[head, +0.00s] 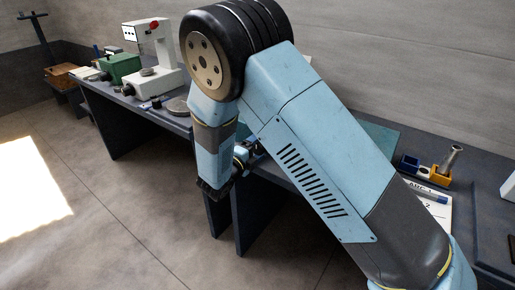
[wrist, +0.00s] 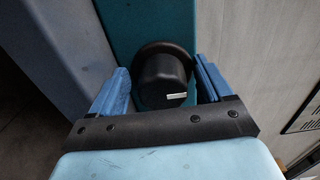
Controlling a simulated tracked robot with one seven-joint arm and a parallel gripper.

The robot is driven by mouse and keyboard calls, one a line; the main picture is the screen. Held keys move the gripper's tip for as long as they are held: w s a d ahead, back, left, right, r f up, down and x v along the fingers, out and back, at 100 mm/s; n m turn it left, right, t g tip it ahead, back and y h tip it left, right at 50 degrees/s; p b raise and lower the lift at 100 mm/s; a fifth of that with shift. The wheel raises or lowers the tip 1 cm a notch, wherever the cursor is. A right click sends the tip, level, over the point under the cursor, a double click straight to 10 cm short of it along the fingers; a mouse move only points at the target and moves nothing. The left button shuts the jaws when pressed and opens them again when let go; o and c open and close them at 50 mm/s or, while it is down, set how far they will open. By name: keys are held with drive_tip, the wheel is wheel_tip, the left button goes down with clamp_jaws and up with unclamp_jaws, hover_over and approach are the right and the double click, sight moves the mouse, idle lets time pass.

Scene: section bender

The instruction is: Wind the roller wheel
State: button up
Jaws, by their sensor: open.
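A black round part (wrist: 162,80), with a wider rim at its back and a small white mark on its face, shows in the wrist view; it looks like the roller wheel or its knob. It sits against a teal body (wrist: 150,20). My gripper (wrist: 161,66) is open, with one blue finger on each side of the black part. Gaps show on both sides, the right one narrower; I cannot tell how deep the fingers reach. In the head view my arm hides the wheel, and a teal surface (head: 381,136) shows behind it.
A dark bench (head: 160,118) runs along the wall. A green machine (head: 121,66) and a white machine with a red part (head: 160,55) stand on its left. A blue and yellow holder (head: 420,169) and a paper sheet (head: 437,207) lie at right. The left floor is clear.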

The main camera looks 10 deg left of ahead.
drive_tip(key=v, duration=1.3)
drive_tip(key=shift+s+a, duration=0.2)
drive_tip(key=shift+s, duration=0.1)
drive_tip(key=shift+f, duration=0.1)
drive_tip(key=w+d+r+m+g+h, duration=0.1)
drive_tip(key=d+r+m+g, duration=0.4)
drive_tip(key=d+m, duration=0.4)
drive_tip(key=w+d+r+m+g+h, duration=0.1)
drive_tip(key=d+r+m+g, duration=0.45)
drive_tip(key=d, duration=0.65)
drive_tip(key=w+d+r+m+g, duration=0.1)
drive_tip(key=d+r+m+g, duration=0.2)
drive_tip(key=d+r+m, duration=0.5)
drive_tip(key=s+d+r+m+t+y, duration=0.1)
drive_tip(key=s+d+r+m+y, duration=0.3)
drive_tip(key=s+d+m, duration=0.4)
drive_tip(key=s+d+r+m+t+y, duration=0.1)
drive_tip(key=s+d+r+m+y, duration=0.3)
drive_tip(key=m, duration=1.5)
drive_tip(key=shift+s+d+r+y, duration=0.4)
drive_tip(key=shift+s+d, duration=1.75)
drive_tip(key=shift+d, duration=0.15)
drive_tip(key=shift+t, duration=0.25)
